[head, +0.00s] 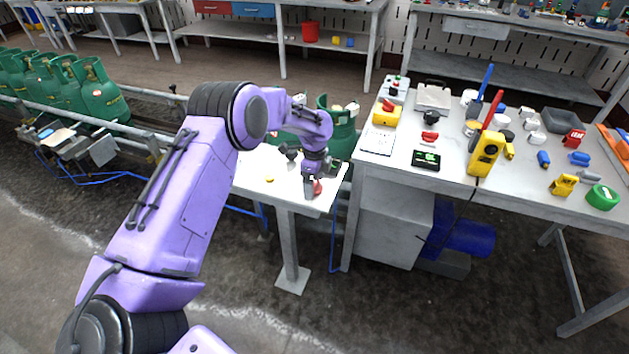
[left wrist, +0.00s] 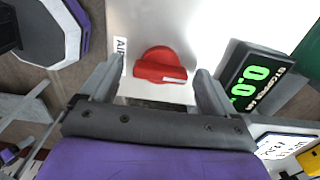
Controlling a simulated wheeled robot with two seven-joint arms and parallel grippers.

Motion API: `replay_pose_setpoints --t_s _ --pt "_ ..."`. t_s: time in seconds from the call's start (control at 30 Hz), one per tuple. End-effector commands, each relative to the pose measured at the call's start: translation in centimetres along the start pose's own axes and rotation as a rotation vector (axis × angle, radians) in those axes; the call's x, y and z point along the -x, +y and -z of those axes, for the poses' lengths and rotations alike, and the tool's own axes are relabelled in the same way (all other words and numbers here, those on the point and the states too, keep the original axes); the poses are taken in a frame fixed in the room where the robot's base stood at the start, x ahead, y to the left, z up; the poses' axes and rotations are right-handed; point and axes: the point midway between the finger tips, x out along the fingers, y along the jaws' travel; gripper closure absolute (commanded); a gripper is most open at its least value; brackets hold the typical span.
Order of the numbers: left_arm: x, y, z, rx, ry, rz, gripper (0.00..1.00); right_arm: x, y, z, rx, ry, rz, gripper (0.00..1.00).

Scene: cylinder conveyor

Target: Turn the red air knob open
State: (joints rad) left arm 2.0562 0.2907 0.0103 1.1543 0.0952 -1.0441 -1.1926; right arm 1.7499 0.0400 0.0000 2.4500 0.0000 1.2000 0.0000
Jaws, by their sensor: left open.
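The red air knob (left wrist: 160,65) is on a white panel top, next to a label reading "AIR" (left wrist: 120,45). Its bar lies roughly crosswise in the left wrist view, with a white mark at the right end. In the head view the knob (head: 318,188) shows as a small red spot on the white stand (head: 248,182). My left gripper (left wrist: 159,78) is open, with one finger on either side of the knob and a visible gap at each side. The fingers hide part of the knob in the head view. My right gripper is not in view.
A black display with green digits (left wrist: 252,78) sits right of the knob, close to a finger. Green gas cylinders (head: 95,92) stand along the conveyor behind and left. A workbench (head: 455,150) with tools and a yellow device (head: 485,153) is to the right.

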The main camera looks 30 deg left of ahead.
Motion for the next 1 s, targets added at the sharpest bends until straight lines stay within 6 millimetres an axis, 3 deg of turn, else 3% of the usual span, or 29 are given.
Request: replay_pose_setpoints --t_s 0.07,0.23,0.27,0.67,1.0 --pt "0.0 0.0 0.0 0.0 0.0 0.0 0.11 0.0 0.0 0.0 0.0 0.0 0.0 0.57" --pt "0.0 0.0 0.0 0.0 0.0 0.0 0.63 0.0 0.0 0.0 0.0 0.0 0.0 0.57" --pt "0.0 0.0 0.0 0.0 0.0 0.0 0.67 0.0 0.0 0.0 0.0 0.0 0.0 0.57" --pt "0.2 0.0 0.0 0.065 0.0 0.0 0.67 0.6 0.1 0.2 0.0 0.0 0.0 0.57" --pt "0.3 0.0 0.1 0.325 0.0 0.0 0.67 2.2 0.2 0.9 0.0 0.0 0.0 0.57"
